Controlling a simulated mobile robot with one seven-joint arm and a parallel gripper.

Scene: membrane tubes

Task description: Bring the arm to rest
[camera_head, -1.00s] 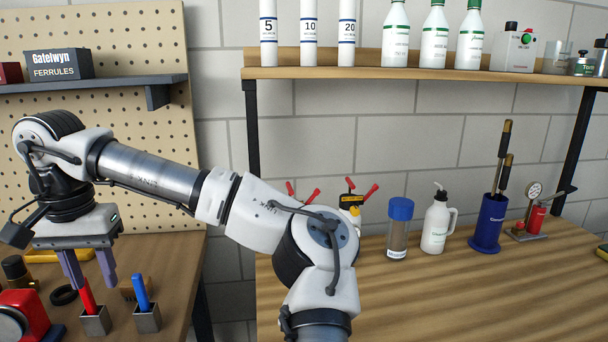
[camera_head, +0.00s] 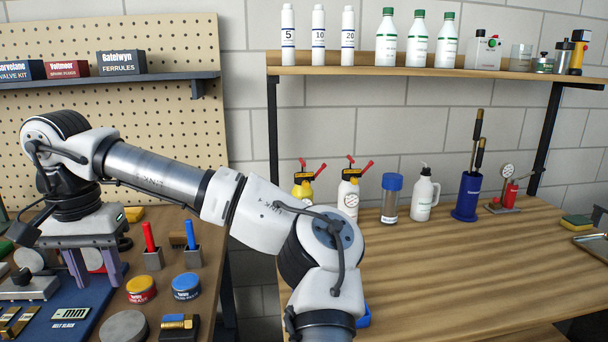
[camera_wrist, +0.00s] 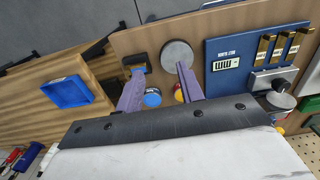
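My arm is folded across the left of the head view, with its elbow low in the middle. My gripper (camera_head: 94,268) hangs fingers-down at the left, above the left bench (camera_head: 212,290). Its two purple fingers are apart with nothing between them, so it is open and empty. They also show apart in the wrist view (camera_wrist: 160,94). Beyond them there are a blue-lidded tin (camera_wrist: 152,98) and a round grey disc (camera_wrist: 177,54). I cannot tell the fingers' exact height above the bench.
A blue mat (camera_head: 88,318) with metal pieces lies on the left bench. Red (camera_head: 141,290) and blue (camera_head: 186,286) tins stand beside it. The right bench (camera_head: 460,260) has bottles along its back and a clear middle. A shelf (camera_head: 440,72) with bottles hangs above.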

